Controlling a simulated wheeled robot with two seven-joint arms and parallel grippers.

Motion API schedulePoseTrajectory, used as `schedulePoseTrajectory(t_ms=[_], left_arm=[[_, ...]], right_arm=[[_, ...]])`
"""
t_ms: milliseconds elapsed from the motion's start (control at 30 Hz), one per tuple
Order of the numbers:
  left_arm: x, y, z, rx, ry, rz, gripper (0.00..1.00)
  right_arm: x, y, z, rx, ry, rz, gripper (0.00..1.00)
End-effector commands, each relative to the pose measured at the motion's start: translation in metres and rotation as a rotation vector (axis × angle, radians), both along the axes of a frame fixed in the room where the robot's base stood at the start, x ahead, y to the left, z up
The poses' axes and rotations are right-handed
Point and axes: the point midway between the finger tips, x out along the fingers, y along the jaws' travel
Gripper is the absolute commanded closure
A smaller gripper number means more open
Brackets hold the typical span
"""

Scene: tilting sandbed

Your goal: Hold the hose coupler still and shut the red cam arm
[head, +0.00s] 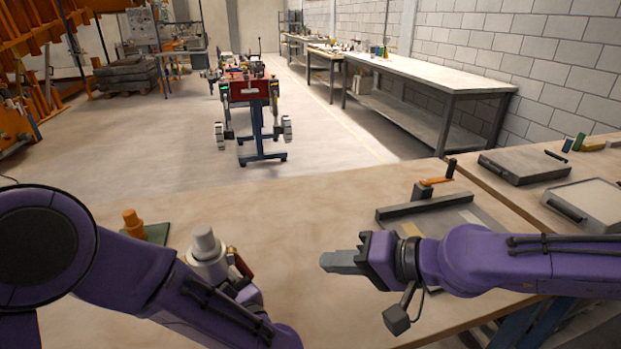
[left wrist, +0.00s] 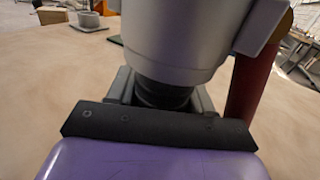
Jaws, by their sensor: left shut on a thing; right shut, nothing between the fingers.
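The hose coupler (head: 208,252) is a pale grey, stepped cylinder standing upright on the bench, partly hidden by my left arm. In the left wrist view the coupler (left wrist: 195,40) fills the top. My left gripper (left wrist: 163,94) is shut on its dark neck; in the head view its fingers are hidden. The red cam arm (head: 243,267) is on the coupler's right side. In the left wrist view the cam arm (left wrist: 252,85) hangs downward beside the body; I cannot tell how far it stands off. My right gripper (head: 345,262) is shut and empty, right of the coupler and apart from it.
An orange fitting (head: 133,222) on a green plate stands left of the coupler. A grey fixture with an orange-and-black handle (head: 435,182) lies behind my right gripper. Flat grey cases (head: 525,166) lie at the right. The bench between coupler and right gripper is clear.

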Motion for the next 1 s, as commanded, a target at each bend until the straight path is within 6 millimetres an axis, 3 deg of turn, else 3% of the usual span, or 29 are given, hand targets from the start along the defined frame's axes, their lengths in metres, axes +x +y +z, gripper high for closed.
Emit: schedulePoseTrajectory(t_ms=[33, 67, 100, 133, 533, 800, 1000], left_arm=[[0.0, 0.0, 0.0, 0.0, 0.0, 0.0, 0.97], [0.0, 0.0, 0.0, 0.0, 0.0, 0.0, 0.39], [0.0, 0.0, 0.0, 0.0, 0.0, 0.0, 0.26], [0.0, 0.0, 0.0, 0.0, 0.0, 0.0, 0.19], [-0.008, -0.008, 0.0, 0.0, 0.0, -0.004, 0.19], [-0.06, -0.052, 0.0, 0.002, -0.001, -0.006, 0.19], [-0.086, -0.073, 0.0, 0.001, -0.001, -0.001, 0.19]], right_arm=[[0.0, 0.0, 0.0, 0.0, 0.0, 0.0, 1.0], [0.0, 0.0, 0.0, 0.0, 0.0, 0.0, 1.0], [0.0, 0.0, 0.0, 0.0, 0.0, 0.0, 1.0], [0.0, 0.0, 0.0, 0.0, 0.0, 0.0, 1.0], [0.0, 0.0, 0.0, 0.0, -0.001, 0.0, 1.0], [0.0, 0.0, 0.0, 0.0, -0.001, 0.0, 1.0], [0.0, 0.0, 0.0, 0.0, -0.001, 0.0, 1.0]])
